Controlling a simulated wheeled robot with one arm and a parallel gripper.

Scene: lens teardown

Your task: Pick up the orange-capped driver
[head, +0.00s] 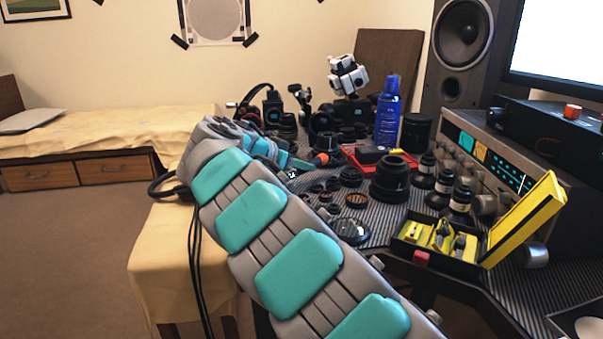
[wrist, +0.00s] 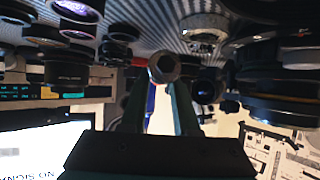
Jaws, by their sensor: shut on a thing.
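The orange-capped driver shows in the head view as a small orange cap (head: 321,159) at the tip of my gripper (head: 300,164), among the lens parts on the striped mat. The rest of the driver is hidden by my gripper and the clutter. In the wrist view my gripper (wrist: 162,85) has its two dark fingers closed in on a round, pale-ended thing (wrist: 164,68) seen end-on, with reddish edges beside it. It appears to be the driver, held crosswise between the fingertips. I cannot tell whether it touches the mat.
Lenses and rings crowd the striped mat (head: 290,185). A blue bottle (head: 388,118), a red tray (head: 362,168) and a large black lens (head: 391,180) stand right of my gripper. An open yellow-lined case (head: 412,250) lies at the front right.

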